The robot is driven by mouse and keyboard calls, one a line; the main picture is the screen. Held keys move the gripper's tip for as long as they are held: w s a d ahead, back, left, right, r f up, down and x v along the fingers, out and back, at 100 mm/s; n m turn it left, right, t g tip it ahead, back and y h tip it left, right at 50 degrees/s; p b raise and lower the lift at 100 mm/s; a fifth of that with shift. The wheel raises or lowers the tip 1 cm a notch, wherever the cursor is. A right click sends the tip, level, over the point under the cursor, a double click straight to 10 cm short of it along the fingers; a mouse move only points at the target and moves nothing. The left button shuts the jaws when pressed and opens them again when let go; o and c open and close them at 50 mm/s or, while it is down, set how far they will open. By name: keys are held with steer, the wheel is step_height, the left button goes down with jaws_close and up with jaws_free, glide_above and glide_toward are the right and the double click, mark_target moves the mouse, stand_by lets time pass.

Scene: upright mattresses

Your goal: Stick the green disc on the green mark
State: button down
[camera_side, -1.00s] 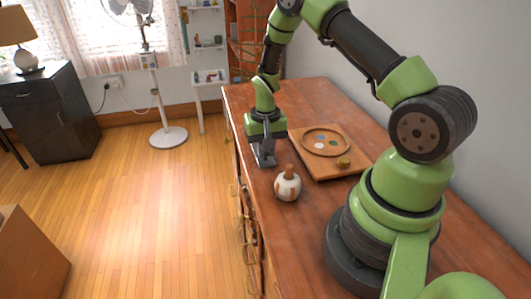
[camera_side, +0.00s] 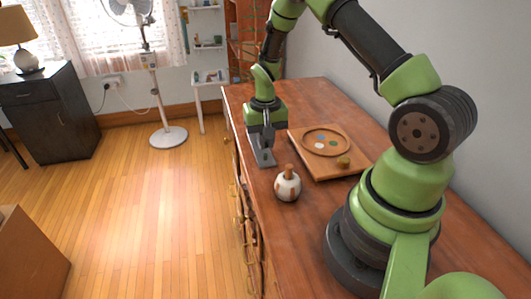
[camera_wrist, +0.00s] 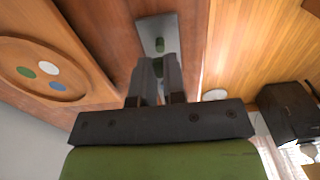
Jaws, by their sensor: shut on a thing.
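My gripper (camera_side: 267,150) is above the left side of the wooden table. A round wooden tray (camera_side: 347,151) to the right holds a green spot (camera_side: 333,143). I cannot tell whether the green spots are flat marks or discs.
White (camera_side: 320,146) and blue (camera_side: 320,138) spots lie beside the green one in the tray. A white pot with a brown top (camera_side: 288,187) stands in front of the plate. The table's left edge is close.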

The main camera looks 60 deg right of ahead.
mark_target(334, 143)
steer(key=shift+r, duration=1.2)
steer(key=s+d+m, duration=0.1)
steer(key=s+d, duration=0.1)
steer(key=s+d+m, duration=0.1)
steer(key=s+d, duration=0.1)
steer(key=d, duration=0.1)
steer(key=s+d+m, duration=0.1)
steer(key=s+d, duration=0.1)
steer(key=d, duration=0.1)
steer(key=shift+s+r, duration=0.25)
steer(key=shift+r, duration=0.1)
steer(key=s+d+m, duration=0.1)
steer(key=s, duration=0.1)
steer(key=s+d+m, duration=0.1)
steer(key=s+d, duration=0.1)
steer(key=s+d+m, duration=0.1)
steer(key=s+d, duration=0.1)
steer(key=s, duration=0.1)
steer(key=shift+s+r, duration=0.1)
steer(key=shift+r, duration=0.25)
steer(key=shift+f, duration=2.45)
steer(key=shift+f, duration=0.35)
